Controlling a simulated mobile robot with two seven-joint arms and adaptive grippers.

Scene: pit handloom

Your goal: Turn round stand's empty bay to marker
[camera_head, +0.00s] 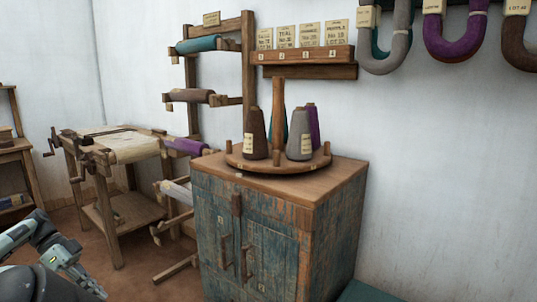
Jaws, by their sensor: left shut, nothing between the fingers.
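The round wooden stand (245,165) sits on top of a worn blue-green cabinet, with a wooden post (278,100) upright at its middle. It carries several yarn cones: a brown one (255,138) at front left, a grey one (299,140) at front right, a purple one (314,120) behind it, and a teal one mostly hidden by the post. Short pegs stand along the rim. A small pale mark (238,175) shows near the front left. My left gripper (96,290) is low at left, shut and empty, far from the stand.
The cabinet (270,235) has two doors with handles. A wooden frame table (115,190) with cloth and cranks stands at left. A rack (248,65) with rolls, a numbered shelf (305,56) with cards, and hanging yarn hanks (455,45) are at the wall.

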